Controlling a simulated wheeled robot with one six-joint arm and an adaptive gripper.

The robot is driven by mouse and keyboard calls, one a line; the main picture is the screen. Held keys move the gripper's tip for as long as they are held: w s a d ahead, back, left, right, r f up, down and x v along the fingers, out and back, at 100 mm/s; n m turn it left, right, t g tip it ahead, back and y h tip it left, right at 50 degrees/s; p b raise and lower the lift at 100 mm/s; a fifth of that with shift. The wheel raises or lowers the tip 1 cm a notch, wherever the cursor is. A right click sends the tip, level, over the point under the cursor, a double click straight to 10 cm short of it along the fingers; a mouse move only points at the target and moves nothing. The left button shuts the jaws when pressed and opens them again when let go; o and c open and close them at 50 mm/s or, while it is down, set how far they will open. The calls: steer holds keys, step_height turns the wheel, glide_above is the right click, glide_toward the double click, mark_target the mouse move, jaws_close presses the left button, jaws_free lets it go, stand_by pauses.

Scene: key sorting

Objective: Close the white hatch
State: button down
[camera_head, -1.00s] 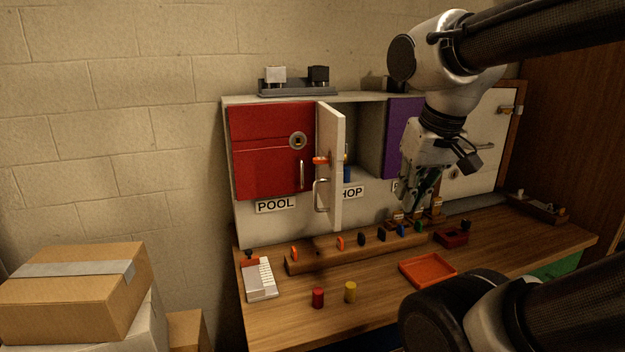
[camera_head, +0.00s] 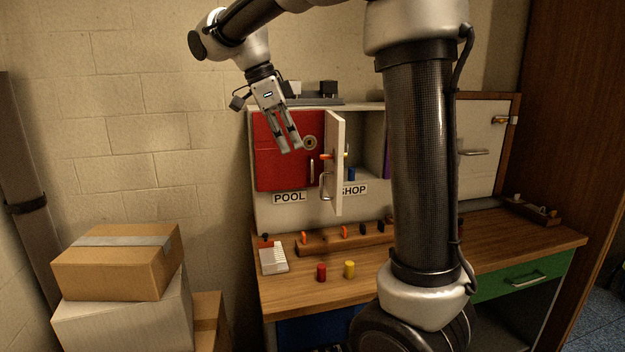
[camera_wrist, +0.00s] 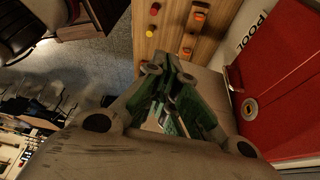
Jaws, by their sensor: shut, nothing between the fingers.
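The white hatch (camera_head: 337,170) stands open above the SHOP label, swung out toward me between the red door (camera_head: 283,150) and the open compartment (camera_head: 362,140). An orange-headed key (camera_head: 327,157) sticks in its lock, above a metal handle (camera_head: 325,187). My gripper (camera_head: 291,149) hangs in front of the red door, left of the hatch and apart from it. Its fingers (camera_wrist: 166,66) are shut and empty in the wrist view. I cannot make out the hatch in the wrist view.
My arm hides part of the cabinet's right side. A key rack (camera_head: 335,243), a red cylinder (camera_head: 321,272) and a yellow cylinder (camera_head: 349,269) stand on the wooden bench (camera_head: 300,294). Cardboard boxes (camera_head: 118,262) are stacked at the left.

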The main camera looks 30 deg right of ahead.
mark_target(322, 178)
steer(key=shift+s+d+f, duration=0.55)
steer(key=shift+d+f, duration=0.55)
steer(key=shift+f, duration=0.45)
steer(key=shift+s+d+f, duration=0.5)
steer(key=shift+d+f, duration=0.65)
steer(key=shift+f, duration=0.35)
steer(key=shift+s+d+f, duration=0.55)
steer(key=shift+d+f, duration=0.55)
steer(key=shift+f, duration=0.45)
steer(key=shift+d, duration=0.1)
